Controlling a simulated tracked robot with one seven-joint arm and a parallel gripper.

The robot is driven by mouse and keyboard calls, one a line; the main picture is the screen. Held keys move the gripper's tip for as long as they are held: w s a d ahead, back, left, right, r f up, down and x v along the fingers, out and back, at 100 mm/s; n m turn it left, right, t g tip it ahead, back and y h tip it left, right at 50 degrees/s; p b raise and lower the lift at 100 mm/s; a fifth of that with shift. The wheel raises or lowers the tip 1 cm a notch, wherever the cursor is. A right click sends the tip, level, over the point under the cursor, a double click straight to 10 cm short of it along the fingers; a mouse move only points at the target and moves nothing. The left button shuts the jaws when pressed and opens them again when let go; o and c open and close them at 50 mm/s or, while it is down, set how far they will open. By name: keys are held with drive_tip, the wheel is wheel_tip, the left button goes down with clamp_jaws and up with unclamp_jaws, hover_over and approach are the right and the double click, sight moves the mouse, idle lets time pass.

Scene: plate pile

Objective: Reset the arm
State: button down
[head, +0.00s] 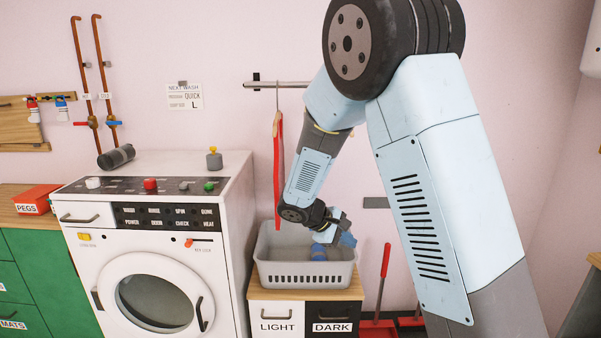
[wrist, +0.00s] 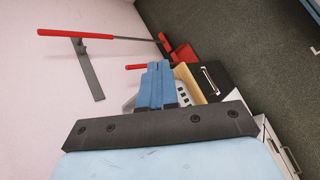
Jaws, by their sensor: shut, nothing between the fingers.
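My arm reaches in from the right in the head view. My gripper (head: 346,240) hangs over the grey laundry basket (head: 305,277), near its right side. In the wrist view the blue fingers of my gripper (wrist: 154,72) lie together, shut, with nothing seen between them. Part of the basket shows beside the fingers in the wrist view (wrist: 184,96).
The basket stands on a wood-topped unit marked LIGHT (head: 276,327) and DARK (head: 332,327). A white washing machine (head: 232,240) stands left. A red item (head: 278,165) hangs from the rail (head: 262,85) near my forearm. A red-handled tool (head: 385,262) stands right of the unit.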

drive_tip(key=s+d+r+m+y, duration=0.55)
drive_tip(key=s+d+r, duration=0.35)
drive_tip(key=s+r, duration=0.35)
drive_tip(key=s+r+m+t+y, duration=0.1)
drive_tip(key=s+r+m, duration=0.1)
drive_tip(key=s+r, duration=0.2)
drive_tip(key=s+d+r+m+t+y, duration=0.1)
drive_tip(key=s+r+m+y, duration=0.1)
drive_tip(key=s, duration=0.9)
drive_tip(key=shift+s+d+r+m+t, duration=0.25)
drive_tip(key=shift+r+m+t, duration=0.15)
drive_tip(key=shift+r+m, duration=0.45)
drive_tip(key=c, duration=1.8)
unclamp_jaws()
drive_tip(key=shift+r, duration=0.15)
